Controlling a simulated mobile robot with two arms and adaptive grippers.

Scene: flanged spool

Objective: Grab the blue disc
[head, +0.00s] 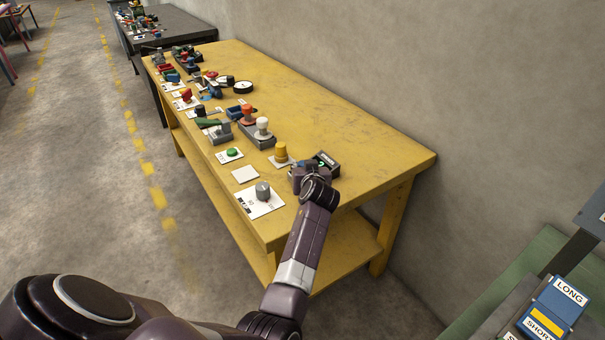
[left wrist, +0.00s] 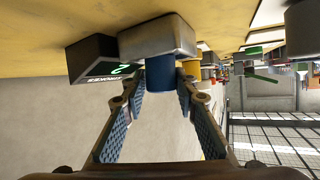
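A blue disc (left wrist: 160,76), seen as a short blue cylinder, sits against a grey block (left wrist: 157,37) in the left wrist view, where the picture is upside down. My left gripper (left wrist: 161,92) is open, with one finger on each side of the blue disc. A narrow gap seems to show beside each fingertip; I cannot tell whether either touches. In the head view my left gripper (head: 311,178) is at the near end of the yellow table (head: 370,160) and hides most of the disc and block. My right gripper is not in view.
A dark box with a green digit (left wrist: 93,58) stands beside the grey block.

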